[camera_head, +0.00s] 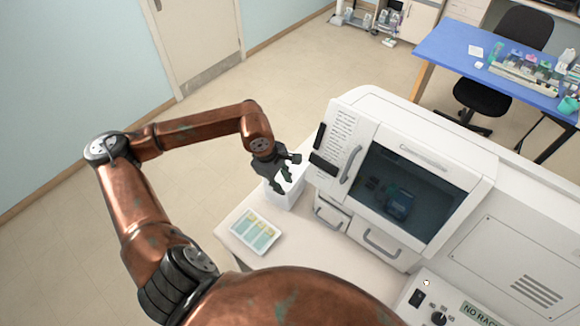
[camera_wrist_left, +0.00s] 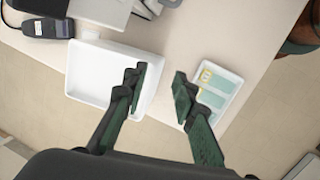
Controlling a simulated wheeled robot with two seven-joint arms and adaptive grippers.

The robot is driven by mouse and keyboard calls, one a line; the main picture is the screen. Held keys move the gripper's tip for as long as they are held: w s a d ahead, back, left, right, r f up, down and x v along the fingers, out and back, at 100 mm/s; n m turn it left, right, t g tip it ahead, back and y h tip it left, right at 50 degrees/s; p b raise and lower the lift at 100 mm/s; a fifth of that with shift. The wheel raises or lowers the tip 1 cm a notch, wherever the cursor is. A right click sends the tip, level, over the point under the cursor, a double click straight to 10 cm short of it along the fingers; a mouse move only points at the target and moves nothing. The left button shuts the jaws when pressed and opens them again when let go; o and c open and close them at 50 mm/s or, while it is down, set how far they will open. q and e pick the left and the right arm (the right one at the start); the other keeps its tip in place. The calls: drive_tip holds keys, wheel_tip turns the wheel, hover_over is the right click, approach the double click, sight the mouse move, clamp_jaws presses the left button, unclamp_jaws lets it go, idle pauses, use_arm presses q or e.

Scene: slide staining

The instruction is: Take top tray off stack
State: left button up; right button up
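A white tray stack (camera_head: 284,200) stands at the counter's left corner, beside the white machine, partly hidden by my left gripper (camera_head: 291,168). In the left wrist view the top tray (camera_wrist_left: 88,72) looks empty. My left gripper is open and empty there (camera_wrist_left: 158,78). One finger overlaps the tray's right side in the picture and the other is outside it, over the counter. I cannot tell whether the fingers touch the tray, or how many trays are stacked. My right gripper is not in view.
A flat tray with slides (camera_head: 255,232) lies on the counter (camera_head: 232,217) near the stack; it shows in the left wrist view (camera_wrist_left: 227,78). The white machine (camera_head: 440,155) with a dark window stands close to the right. A dark handheld device (camera_wrist_left: 47,28) lies beyond the stack.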

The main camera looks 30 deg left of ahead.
use_arm(q)
drive_tip(key=shift+y, duration=0.9)
drive_tip(key=a+f+p, duration=0.1)
drive_tip(key=f, duration=0.1)
drive_tip(key=w+a+f+p, duration=0.1)
drive_tip(key=a+f, duration=0.1)
drive_tip(key=a+f+p, duration=0.1)
drive_tip(key=f, duration=0.1)
drive_tip(key=shift+w+a+f, duration=0.35)
drive_tip(key=shift+w+a, duration=0.05)
drive_tip(key=shift+c, duration=0.2)
drive_tip(key=c, duration=0.5)
clamp_jaws()
